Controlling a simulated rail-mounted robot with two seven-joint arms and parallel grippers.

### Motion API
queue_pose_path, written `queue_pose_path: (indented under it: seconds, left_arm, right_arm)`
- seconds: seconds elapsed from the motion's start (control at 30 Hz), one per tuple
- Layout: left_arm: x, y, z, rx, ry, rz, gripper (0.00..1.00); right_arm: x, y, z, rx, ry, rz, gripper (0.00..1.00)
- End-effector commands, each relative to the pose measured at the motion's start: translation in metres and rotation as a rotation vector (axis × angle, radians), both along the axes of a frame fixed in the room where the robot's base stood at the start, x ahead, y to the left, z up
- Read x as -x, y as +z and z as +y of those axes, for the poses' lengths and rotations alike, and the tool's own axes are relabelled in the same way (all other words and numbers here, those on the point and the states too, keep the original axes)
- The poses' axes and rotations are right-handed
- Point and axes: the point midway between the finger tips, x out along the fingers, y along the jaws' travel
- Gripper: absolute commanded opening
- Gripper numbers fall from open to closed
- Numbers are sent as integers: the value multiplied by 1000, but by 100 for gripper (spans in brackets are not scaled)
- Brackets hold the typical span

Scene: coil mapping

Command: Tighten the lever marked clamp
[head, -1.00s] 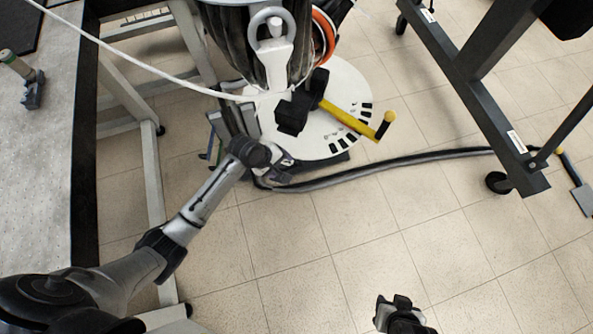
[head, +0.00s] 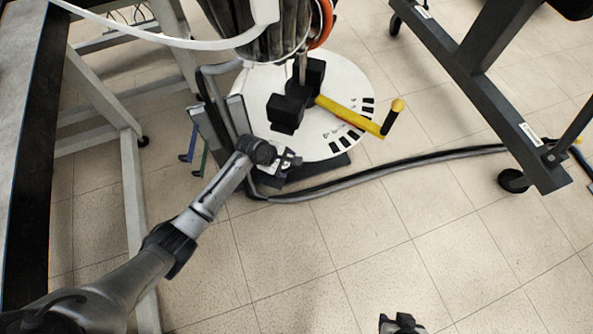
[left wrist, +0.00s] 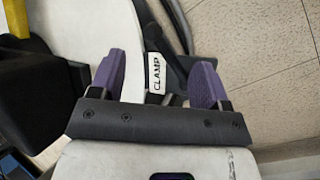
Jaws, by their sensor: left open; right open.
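A white label reading CLAMP (left wrist: 156,73) shows in the left wrist view on a dark part between my left gripper's two purple fingers. The fingers (left wrist: 158,78) are apart, one on each side of the label. I cannot tell whether they touch the part. In the head view my left gripper (head: 284,162) is low at the front edge of the white round plate (head: 350,85), and the labelled part cannot be made out there. My right gripper (head: 400,323) shows only partly at the bottom edge, away from the plate.
A yellow crank handle (head: 350,115) sticks out over the plate from black blocks (head: 285,112). Blue (head: 190,145) and green (head: 203,160) levers stand left of the plate. A dark hose (head: 390,167) runs right across the floor to a wheeled frame (head: 480,95). Front floor is clear.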

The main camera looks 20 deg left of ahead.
Motion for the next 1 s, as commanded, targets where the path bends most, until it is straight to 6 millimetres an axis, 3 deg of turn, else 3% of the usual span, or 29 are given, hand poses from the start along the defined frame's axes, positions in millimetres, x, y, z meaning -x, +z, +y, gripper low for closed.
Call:
queue_pose_path:
  seconds: [0.03,0.1,0.4,1.0]
  left_arm:
    - [-4,-15,-4,0,0,0,70]
    - [-8,-26,-9,-1,1,-1,70]
    - [-21,-57,-25,-1,0,-1,70]
    - [-26,-66,-31,-1,1,-1,69]
  right_arm:
    - [0,-14,0,0,0,0,43]
    - [0,-22,0,0,0,0,43]
    - [0,-48,0,0,0,1,43]
    - [0,-55,2,-5,-4,1,43]
